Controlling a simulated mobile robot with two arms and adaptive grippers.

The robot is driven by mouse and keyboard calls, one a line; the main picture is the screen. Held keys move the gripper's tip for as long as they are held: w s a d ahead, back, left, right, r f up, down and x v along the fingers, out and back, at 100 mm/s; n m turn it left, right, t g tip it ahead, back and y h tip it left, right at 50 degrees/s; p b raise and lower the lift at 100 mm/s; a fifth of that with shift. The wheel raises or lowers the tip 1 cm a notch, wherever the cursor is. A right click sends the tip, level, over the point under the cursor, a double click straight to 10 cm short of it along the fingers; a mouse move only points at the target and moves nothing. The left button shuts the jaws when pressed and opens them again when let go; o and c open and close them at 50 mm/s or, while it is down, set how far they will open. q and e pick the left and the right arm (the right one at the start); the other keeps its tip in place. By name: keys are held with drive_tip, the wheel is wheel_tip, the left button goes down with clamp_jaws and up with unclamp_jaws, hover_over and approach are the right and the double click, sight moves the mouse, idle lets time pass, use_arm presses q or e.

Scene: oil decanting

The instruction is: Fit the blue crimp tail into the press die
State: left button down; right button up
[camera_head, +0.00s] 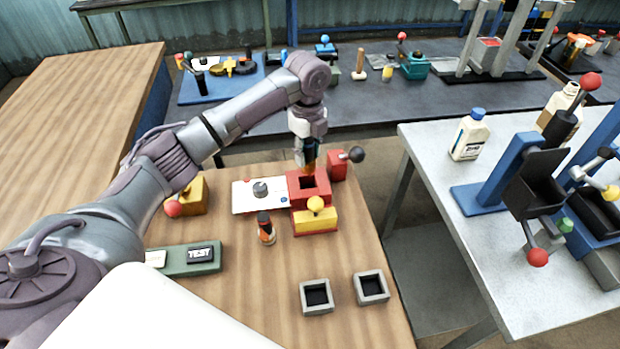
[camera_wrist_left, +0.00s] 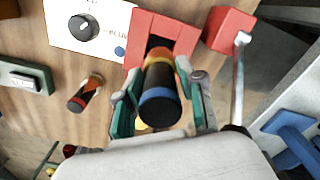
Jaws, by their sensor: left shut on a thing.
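My left gripper (camera_head: 307,158) is shut on the blue crimp tail, a dark cylinder with a blue band and an orange-yellow end, seen in the left wrist view (camera_wrist_left: 160,95). In the head view the gripper is right above the red press die (camera_head: 296,190), which has a dark square opening in its top. In the wrist view the tail's far end lies over the opening of the red die (camera_wrist_left: 148,24); I cannot tell whether it has entered. My right gripper is not in view.
A second dark tail with an orange-red band (camera_head: 266,230) stands left of the die. A white card with a grey knob (camera_head: 245,203) lies beside it. A yellow block with a ball (camera_head: 315,220) is at the die's front. Two grey square trays (camera_head: 317,308) stand near the front edge.

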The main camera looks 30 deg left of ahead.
sight(308, 172)
use_arm(q)
wheel_tip(308, 172, down, 7)
drive_tip(key=shift+s+p, duration=0.1)
drive_tip(key=shift+p, duration=0.55)
drive_tip(key=shift+f, duration=0.4)
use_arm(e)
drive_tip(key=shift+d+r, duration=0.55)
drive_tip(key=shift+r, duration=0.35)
use_arm(q)
drive_tip(key=shift+f, duration=0.1)
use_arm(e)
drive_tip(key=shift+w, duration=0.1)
use_arm(q)
drive_tip(key=c, duration=0.7)
unclamp_jaws()
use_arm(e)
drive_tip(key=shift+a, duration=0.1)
